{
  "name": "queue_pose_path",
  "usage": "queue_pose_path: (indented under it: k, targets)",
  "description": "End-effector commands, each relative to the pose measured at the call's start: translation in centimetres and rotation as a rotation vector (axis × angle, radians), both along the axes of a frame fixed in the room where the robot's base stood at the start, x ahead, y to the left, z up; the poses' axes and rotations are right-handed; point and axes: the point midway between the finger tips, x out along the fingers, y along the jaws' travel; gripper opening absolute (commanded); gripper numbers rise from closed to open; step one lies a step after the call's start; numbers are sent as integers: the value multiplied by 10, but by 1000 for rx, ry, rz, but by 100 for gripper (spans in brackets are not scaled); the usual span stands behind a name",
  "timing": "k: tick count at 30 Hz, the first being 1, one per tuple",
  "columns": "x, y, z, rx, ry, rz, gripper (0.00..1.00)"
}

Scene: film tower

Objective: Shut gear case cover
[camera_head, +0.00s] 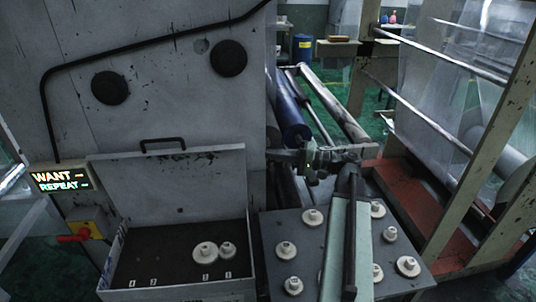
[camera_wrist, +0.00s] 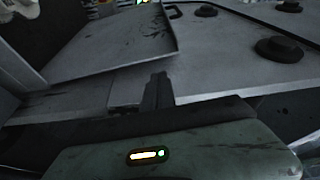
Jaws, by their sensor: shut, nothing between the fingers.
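The gear case is an open box (camera_head: 110,262) on the front of the grey machine. Its grey cover (camera_head: 190,188) stands raised at the back of the box, with a black handle (camera_head: 162,144) on its top edge. The cover also shows at the upper left of the wrist view (camera_wrist: 105,42). White gears (camera_head: 205,254) sit inside the case. My gripper (camera_head: 274,155) is to the right of the cover, near its right edge, and looks apart from it. In the wrist view its dark fingers (camera_wrist: 158,88) are together with nothing between them.
A dark table (camera_head: 275,268) with several white gears stands right of the case, under my arm. Rollers (camera_head: 285,105) and a film frame (camera_head: 500,170) are behind and right. A lit sign (camera_head: 60,180) and red switch (camera_head: 74,237) are left. The space above the case is clear.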

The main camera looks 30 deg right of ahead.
Motion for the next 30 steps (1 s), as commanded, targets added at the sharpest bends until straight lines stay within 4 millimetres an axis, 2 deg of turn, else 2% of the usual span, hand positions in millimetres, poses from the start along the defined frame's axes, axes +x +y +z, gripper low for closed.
queue_pose_path:
  k: [6,12,30]
  targets:
    - [29,33,2,0,0,1,0]
    - [46,52,2,-1,1,-1,0]
    - [51,57,1,-6,-16,-5,0]
